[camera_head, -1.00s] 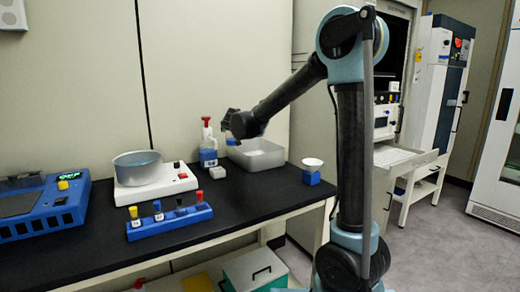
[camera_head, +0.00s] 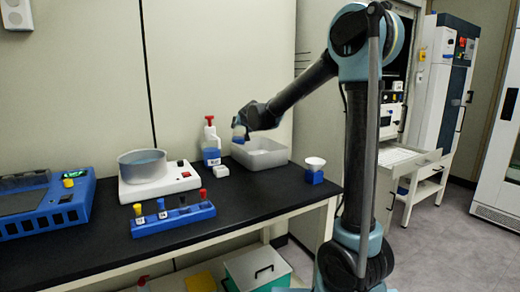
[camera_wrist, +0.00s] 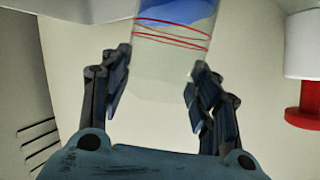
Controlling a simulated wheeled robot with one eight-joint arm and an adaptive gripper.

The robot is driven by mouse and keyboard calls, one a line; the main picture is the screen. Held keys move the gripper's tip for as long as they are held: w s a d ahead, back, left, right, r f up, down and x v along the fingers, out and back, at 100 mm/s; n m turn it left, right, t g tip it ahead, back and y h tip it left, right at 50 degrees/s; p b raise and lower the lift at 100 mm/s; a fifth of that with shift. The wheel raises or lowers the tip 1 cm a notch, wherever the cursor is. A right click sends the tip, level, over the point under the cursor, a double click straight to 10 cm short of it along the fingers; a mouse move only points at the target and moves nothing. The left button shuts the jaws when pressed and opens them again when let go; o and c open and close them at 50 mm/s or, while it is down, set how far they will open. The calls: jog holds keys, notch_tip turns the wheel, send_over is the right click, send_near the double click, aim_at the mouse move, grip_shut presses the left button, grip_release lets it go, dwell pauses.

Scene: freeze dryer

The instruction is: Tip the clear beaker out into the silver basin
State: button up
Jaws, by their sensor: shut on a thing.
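My gripper (camera_head: 242,122) is shut on the clear beaker (camera_head: 239,132) and holds it above the left part of the silver basin (camera_head: 280,158). In the wrist view the beaker (camera_wrist: 165,62) sits between the two fingers (camera_wrist: 160,92). It has red lines around it and blue liquid at the end away from my gripper. The beaker looks close to upright, and no liquid is seen leaving it. The basin is a rectangular metal tray on the black bench. Its rim shows at the top of the wrist view (camera_wrist: 100,8). The beaker's rim is hard to make out.
A red-topped bottle (camera_head: 211,145) stands just left of the basin. A small white block (camera_head: 221,170) lies in front of it. A white dish on a blue base (camera_head: 314,170) stands to the right. A heating plate with a round pan (camera_head: 142,167) and a blue rack (camera_head: 175,219) are further left.

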jog(key=shift+w+d+f+m+g+y, duration=0.4)
jog(key=shift+w+d+f+m, duration=0.1)
jog(key=shift+d+f+m, duration=0.1)
jog(key=shift+w+d+r+m+g+y+p, duration=0.2)
jog(key=shift+w+d+m+g+y+p, duration=0.1)
jog(key=shift+w+d+m+y+p, duration=0.25)
jog(key=shift+d+f+m+g+p, duration=0.3)
jog(key=shift+d+f+m+p, duration=0.1)
jog(key=shift+f+m+p, duration=0.1)
jog(key=shift+w+d+y, duration=0.1)
jog(key=shift+w+y, duration=0.05)
jog(key=shift+y, duration=0.1)
jog(key=shift+w+d+r+m+g+y+p, duration=0.15)
jog(key=shift+m+g+y+p, duration=0.3)
jog(key=shift+p, duration=0.85)
jog(key=shift+w+d+f+m+y+p, duration=0.15)
jog(key=shift+f+m+y+p, duration=0.2)
jog(key=shift+f+m+p, duration=0.6)
jog(key=shift+d+f+m+g+y, duration=0.2)
jog(key=shift+f+m+g+y, duration=0.1)
jog(key=shift+g+y, duration=0.1)
jog(key=shift+w+d+f+m+y, duration=0.45)
jog(key=shift+w+d+f+y, duration=0.05)
jog(key=shift+d+f, duration=0.2)
dwell(1.2)
jog(key=shift+w+d+r+m+g+y, duration=0.15)
jog(key=shift+d+m+g+y, duration=0.1)
jog(key=shift+m+y, duration=0.3)
dwell(1.0)
